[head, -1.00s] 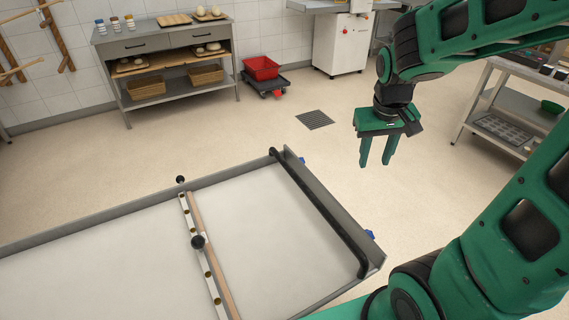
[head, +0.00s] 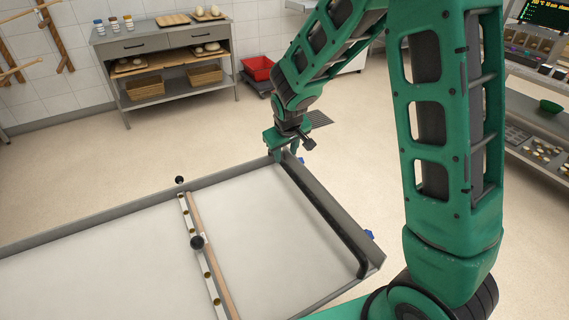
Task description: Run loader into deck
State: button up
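The loader (head: 100,222) is a wide, flat, pale bed with grey raised side rails, filling the lower left of the head view. A black handle bar (head: 322,215) runs along its right end. A pale slatted crossbar (head: 205,262) with black knobs lies across the bed. My green gripper (head: 286,152) points down at the far right corner of the loader, close by the far end of the black bar. Its two fingers look apart with nothing visible between them. Whether they touch the bar or the rail is unclear. The deck opening is not identifiable in view.
A work table (head: 170,60) with dough and baskets stands at the back wall. A red crate (head: 258,68) on a low dolly is beside it. A shelf (head: 540,125) with a green bowl stands at right. The floor (head: 120,150) behind the loader is clear.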

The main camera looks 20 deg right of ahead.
aim_at(285, 164)
jog(key=x, duration=0.7)
jog(key=shift+w+d+f, duration=0.1)
jog(key=shift+w+f, duration=0.1)
jog(key=shift+f, duration=0.15)
grip_shut()
